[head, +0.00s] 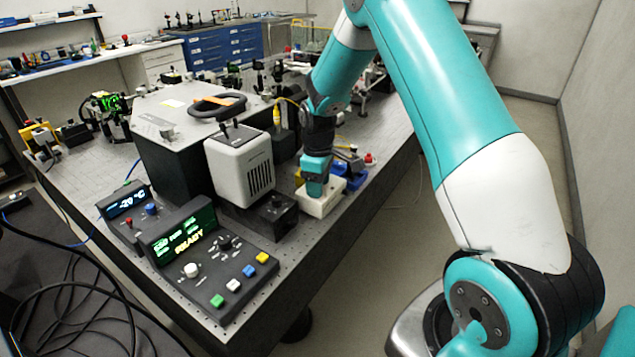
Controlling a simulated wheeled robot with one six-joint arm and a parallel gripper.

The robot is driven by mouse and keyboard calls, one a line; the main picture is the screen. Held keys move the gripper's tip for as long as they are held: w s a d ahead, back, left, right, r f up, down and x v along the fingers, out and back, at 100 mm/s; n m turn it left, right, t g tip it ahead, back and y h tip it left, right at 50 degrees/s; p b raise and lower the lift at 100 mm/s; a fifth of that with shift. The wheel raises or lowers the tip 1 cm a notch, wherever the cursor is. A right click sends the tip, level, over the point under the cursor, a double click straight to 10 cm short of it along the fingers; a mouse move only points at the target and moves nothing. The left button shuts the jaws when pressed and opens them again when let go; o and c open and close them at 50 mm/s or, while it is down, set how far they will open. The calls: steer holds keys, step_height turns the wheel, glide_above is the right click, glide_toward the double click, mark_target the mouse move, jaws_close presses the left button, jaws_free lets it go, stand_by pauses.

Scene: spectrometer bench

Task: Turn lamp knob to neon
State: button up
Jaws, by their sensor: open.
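My gripper (314,187) points down over a small cream-white box (322,204) near the right edge of the bench, next to the grey vented housing. The jaws are open, but the fingertips are small, and I cannot tell whether they touch the box or stand around something on it. No knob marked neon is readable. The top of the cream box is partly hidden by my gripper, so a knob there cannot be made out. A small black box (280,216) with a dark round part on top stands just left of it.
A control console (205,262) with a lit READY display, a white knob (191,270) and coloured buttons stands at the front. A grey vented housing (238,165) and a large dark instrument (180,135) stand behind. Blue and yellow blocks sit close behind my gripper. Floor is clear right of the bench.

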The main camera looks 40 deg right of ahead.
jaws_close()
steer(key=shift+m, duration=0.3)
steer(key=m, duration=0.4)
steer(key=shift+m, duration=2.6)
steer(key=shift+w, duration=0.1)
jaws_free()
